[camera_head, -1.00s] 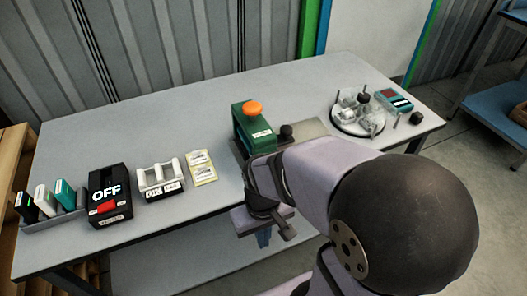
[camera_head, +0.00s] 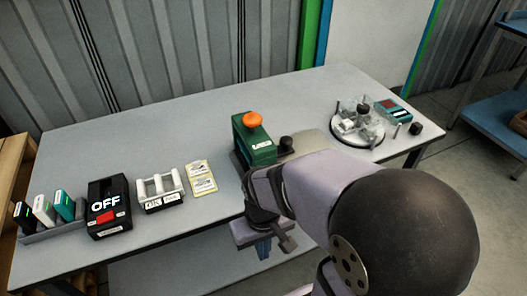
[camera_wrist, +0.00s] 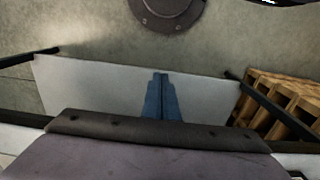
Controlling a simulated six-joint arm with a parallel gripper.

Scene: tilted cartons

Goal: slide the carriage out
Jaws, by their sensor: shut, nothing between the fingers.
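A green press-like unit (camera_head: 258,150) with an orange knob (camera_head: 253,119) stands near the middle of the table. Beside its right foot a black knob (camera_head: 286,143) sits next to a flat grey plate (camera_head: 312,143). I cannot tell which part is the carriage; my arm hides the unit's lower front. My gripper (camera_head: 263,250) hangs at the table's front edge, below and in front of the green unit and apart from it. In the wrist view its blue fingers (camera_wrist: 160,76) are together and empty, over a pale panel and the floor.
To the left are a black OFF box (camera_head: 108,204), a white cradle (camera_head: 161,187), yellow labels (camera_head: 202,178) and a rack of small cartons (camera_head: 52,230). A round tray (camera_head: 358,132) and a red-green box (camera_head: 394,108) are at the right. The back middle table is clear.

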